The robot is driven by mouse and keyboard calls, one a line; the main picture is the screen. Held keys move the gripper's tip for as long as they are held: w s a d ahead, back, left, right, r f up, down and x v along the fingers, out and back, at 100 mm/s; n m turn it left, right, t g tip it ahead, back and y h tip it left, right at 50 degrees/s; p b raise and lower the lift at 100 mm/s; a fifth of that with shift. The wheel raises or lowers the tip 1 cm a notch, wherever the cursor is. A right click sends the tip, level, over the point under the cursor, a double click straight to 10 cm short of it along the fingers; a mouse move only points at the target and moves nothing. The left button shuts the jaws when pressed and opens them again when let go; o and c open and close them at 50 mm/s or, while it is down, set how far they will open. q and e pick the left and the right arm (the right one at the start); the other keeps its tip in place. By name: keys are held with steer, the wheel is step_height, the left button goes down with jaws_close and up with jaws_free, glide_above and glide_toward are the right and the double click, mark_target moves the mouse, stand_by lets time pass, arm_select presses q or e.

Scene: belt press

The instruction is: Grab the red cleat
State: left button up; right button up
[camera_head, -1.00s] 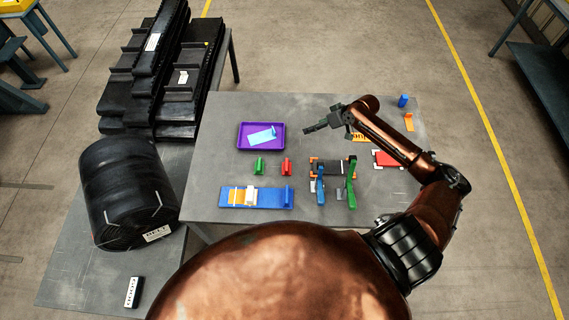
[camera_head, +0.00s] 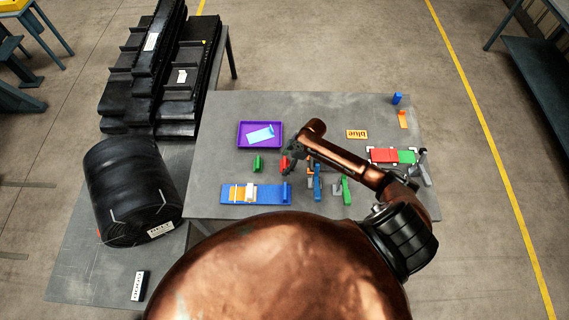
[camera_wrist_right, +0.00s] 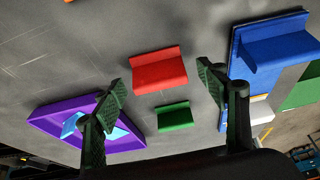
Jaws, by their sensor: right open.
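The red cleat (camera_head: 284,164) stands on the grey table, right of the green cleat (camera_head: 258,162), partly covered by my right gripper (camera_head: 291,163) in the head view. In the right wrist view, the red cleat (camera_wrist_right: 160,70) shows in full, with the green cleat (camera_wrist_right: 174,116) beside it. My right gripper (camera_wrist_right: 163,86) is open and empty. Its two fingers appear on either side of the red cleat in that view, with grey table visible between them and the cleat. My left gripper is not in view.
A purple tray (camera_head: 240,143) holds a light blue piece. A blue plate (camera_head: 268,197) with a raised end lies in front. Blue-handled (camera_head: 317,188) and green-handled (camera_head: 346,190) tools stand close to my right arm. Red and green pieces (camera_head: 392,156) lie farther right.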

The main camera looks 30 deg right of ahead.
steer(key=shift+a+f, duration=0.1)
steer(key=shift+f, duration=0.3)
steer(key=shift+c, duration=0.2)
steer(key=c, duration=1.2)
steer(key=shift+r, duration=0.15)
steer(key=shift+w+r+b, duration=0.1)
steer(key=shift+r+b, duration=0.2)
steer(key=shift+r, duration=0.15)
steer(key=s+a+r+b, duration=0.1)
steer(key=s+r, duration=0.3)
steer(key=s+a+r+b, duration=0.1)
steer(key=s+r, duration=0.3)
steer(key=s, duration=0.1)
steer(key=s+a+r+b, duration=0.1)
steer(key=s+r, duration=0.3)
steer(key=shift+s+a, duration=0.3)
steer(key=shift+a, duration=0.05)
